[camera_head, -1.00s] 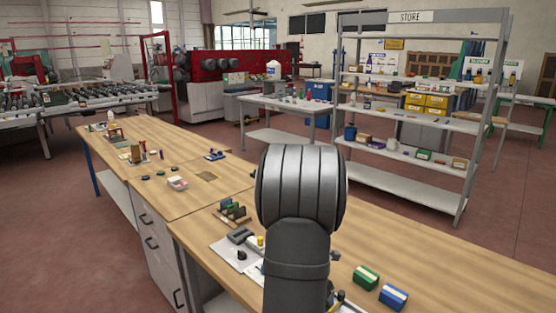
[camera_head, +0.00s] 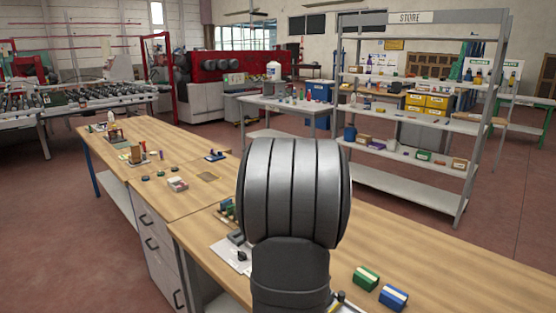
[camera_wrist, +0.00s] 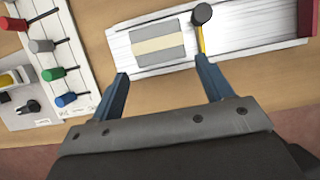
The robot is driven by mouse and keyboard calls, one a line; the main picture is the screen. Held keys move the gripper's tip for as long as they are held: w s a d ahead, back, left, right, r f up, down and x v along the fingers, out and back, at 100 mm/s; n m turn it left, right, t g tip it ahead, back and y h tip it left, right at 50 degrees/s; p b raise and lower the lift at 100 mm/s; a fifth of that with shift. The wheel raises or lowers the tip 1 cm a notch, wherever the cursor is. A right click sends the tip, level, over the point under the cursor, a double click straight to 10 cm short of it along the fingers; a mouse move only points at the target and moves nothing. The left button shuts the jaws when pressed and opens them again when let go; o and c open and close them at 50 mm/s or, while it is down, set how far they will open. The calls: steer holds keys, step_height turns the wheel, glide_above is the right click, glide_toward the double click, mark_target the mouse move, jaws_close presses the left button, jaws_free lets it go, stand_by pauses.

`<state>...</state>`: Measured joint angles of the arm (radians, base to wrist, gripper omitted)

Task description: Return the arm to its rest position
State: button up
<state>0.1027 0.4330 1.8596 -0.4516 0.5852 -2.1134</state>
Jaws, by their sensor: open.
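My gripper (camera_wrist: 163,90) shows in the wrist view with its two blue fingers wide apart and nothing between them. It is above the wooden bench (camera_head: 440,268). Beyond the fingertips lies a white tray (camera_wrist: 255,32) holding a grey and cream block (camera_wrist: 159,43) and a yellow-handled tool with a dark round head (camera_wrist: 201,16). I cannot tell how high the fingers are above them. In the head view my arm stands over the bench and hides the gripper.
In the wrist view, a white rack with several coloured-ended pegs (camera_wrist: 53,74) lies at left. In the head view, a green box (camera_head: 366,278) and a blue box (camera_head: 393,297) sit right of my arm. A store shelf (camera_head: 408,179) stands behind. The bench's right part is mostly clear.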

steer(key=v, duration=0.6)
steer(key=x, duration=1.2)
steer(key=shift+f, duration=0.25)
step_height(320, 180, up, 10)
steer(key=shift+r, duration=0.1)
steer(key=w+d, duration=0.2)
steer(key=d, duration=0.6)
steer(key=w+d, duration=0.3)
steer(key=d, duration=0.5)
steer(key=shift+n, duration=0.3)
steer(key=w+a+f, duration=0.4)
steer(key=w, duration=0.1)
steer(key=w+a+f, duration=0.2)
steer(key=shift+w+a, duration=0.1)
steer(key=shift+w, duration=0.2)
steer(key=f, duration=0.3)
steer(key=shift+w+a, duration=0.35)
steer(key=shift+w, duration=0.05)
steer(key=shift+f, duration=0.55)
